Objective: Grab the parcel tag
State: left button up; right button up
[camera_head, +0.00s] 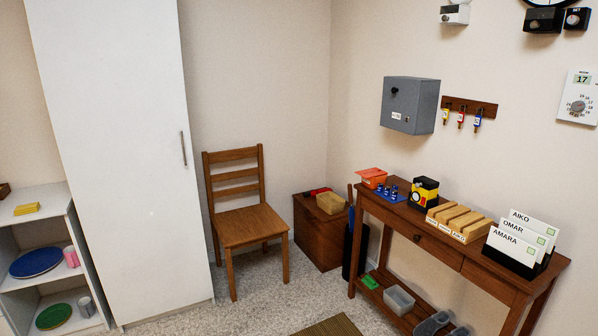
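A dark wooden rack (483,107) on the right wall carries three small hanging tags: a yellow one (445,117), a red one (461,119) and a blue one (478,122). Their markings are too small to read, so I cannot tell which, if any, is the parcel tag. The rack is right of a closed grey wall box (409,104) with a small white label. Neither of my grippers is in view.
A wooden console table (508,285) below the rack holds an orange box (372,176), a yellow-and-black device (424,190), wooden blocks (459,222) and name cards (520,240). A chair (246,222) and brown chest (316,236) stand left. Floor between chair and table is partly clear.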

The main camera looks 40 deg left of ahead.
aim_at(368, 173)
jog(key=u, duration=0.85)
jog(key=i+j+z, duration=0.1)
jog(key=z, duration=0.35)
jog(key=i+j+z, duration=0.2)
jog(key=z, duration=0.25)
jog(key=i+j+z, duration=0.1)
jog(key=i+j, duration=0.15)
jog(key=i+j+z, duration=0.1)
jog(key=j, duration=0.3)
jog(key=i+j+z, duration=0.1)
jog(key=i+j, duration=0.2)
jog(key=i+j+z, duration=0.1)
jog(key=j, duration=0.3)
jog(key=i+j+z, duration=0.1)
jog(key=i+j, duration=0.35)
jog(key=j, duration=0.35)
jog(key=i+z, duration=0.05)
